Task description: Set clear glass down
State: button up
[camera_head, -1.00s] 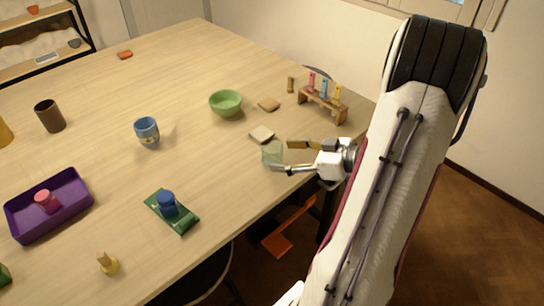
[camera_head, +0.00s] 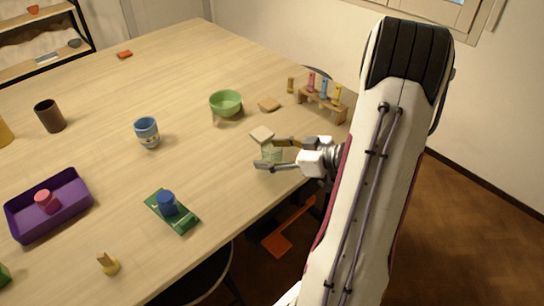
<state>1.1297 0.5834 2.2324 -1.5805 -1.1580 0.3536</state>
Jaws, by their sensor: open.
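The clear glass (camera_head: 271,154) is a small, faintly green see-through cup near the right edge of the table. It appears to stand upright on the wooden top, just in front of a pale square tile. My gripper (camera_head: 268,154) comes in from the right, with its two fingers apart. One finger lies on the far side of the glass and one on the near side. The fingers hide parts of the glass, and I cannot tell whether either finger touches it.
A pale tile (camera_head: 262,134), a tan tile (camera_head: 269,104) and a green bowl (camera_head: 226,103) lie beyond the glass. A wooden rack (camera_head: 322,103) with colored pegs stands behind my gripper. A green packet (camera_head: 172,211) bears a blue item.

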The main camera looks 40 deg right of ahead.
jog(key=c, duration=1.5)
jog(key=shift+o, duration=0.2)
jog(key=shift+r, duration=0.15)
notch_tip(320, 180, up, 10)
